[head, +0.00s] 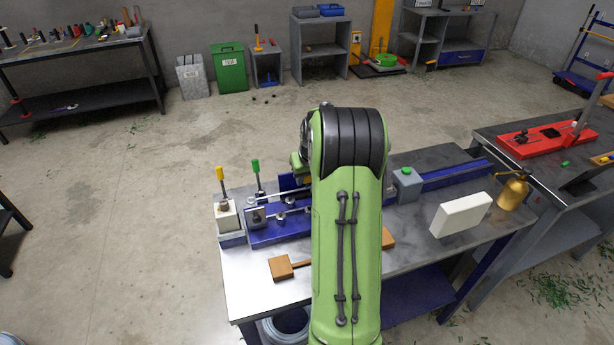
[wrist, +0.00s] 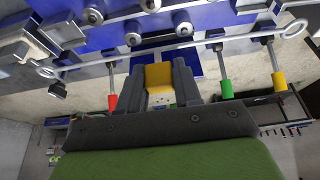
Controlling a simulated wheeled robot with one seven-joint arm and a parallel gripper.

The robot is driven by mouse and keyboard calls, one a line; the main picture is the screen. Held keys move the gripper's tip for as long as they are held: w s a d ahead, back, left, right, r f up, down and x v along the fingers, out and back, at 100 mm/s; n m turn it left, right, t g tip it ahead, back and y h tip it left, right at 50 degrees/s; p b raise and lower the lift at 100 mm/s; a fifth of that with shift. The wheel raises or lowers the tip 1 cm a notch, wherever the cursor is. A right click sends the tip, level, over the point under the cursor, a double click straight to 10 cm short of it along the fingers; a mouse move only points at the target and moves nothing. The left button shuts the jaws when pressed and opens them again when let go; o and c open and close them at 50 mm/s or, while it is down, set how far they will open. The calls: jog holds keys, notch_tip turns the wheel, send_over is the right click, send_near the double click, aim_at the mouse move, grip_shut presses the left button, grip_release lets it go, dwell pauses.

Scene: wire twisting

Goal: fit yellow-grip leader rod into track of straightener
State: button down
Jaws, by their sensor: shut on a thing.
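My gripper (wrist: 160,85) is shut on the yellow grip (wrist: 158,75) of the leader rod in the wrist view. The thin metal leader rod (wrist: 205,44) runs across the picture, slightly slanted, with a ring at each end. The straightener (wrist: 210,14), blue with several metal rollers, lies beyond the rod. The rod appears on the near side of the rollers; I cannot tell whether it touches the track. In the head view the straightener (head: 265,238) lies along the bench, partly behind my arm.
Yellow (head: 219,173) and green (head: 255,165) handles stand up at the straightener's left end; a red handle (wrist: 112,102) also shows in the wrist view. A wooden mallet (head: 282,267), white block (head: 461,215) and brass oil can (head: 514,190) are on the bench (head: 250,290).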

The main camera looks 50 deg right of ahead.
jog(key=shift+f+b, duration=2)
jog(key=shift+f, duration=0.75)
jog(key=shift+f+b, duration=0.1)
jog(key=shift+b, duration=0.2)
jog(key=shift+f+b, duration=0.3)
jog(key=shift+f, duration=0.05)
jog(key=shift+f+b, duration=0.6)
jog(key=shift+f, duration=0.1)
jog(key=c, duration=0.7)
grip_release()
jog(key=p+v, duration=0.2)
jog(key=v, duration=1.4)
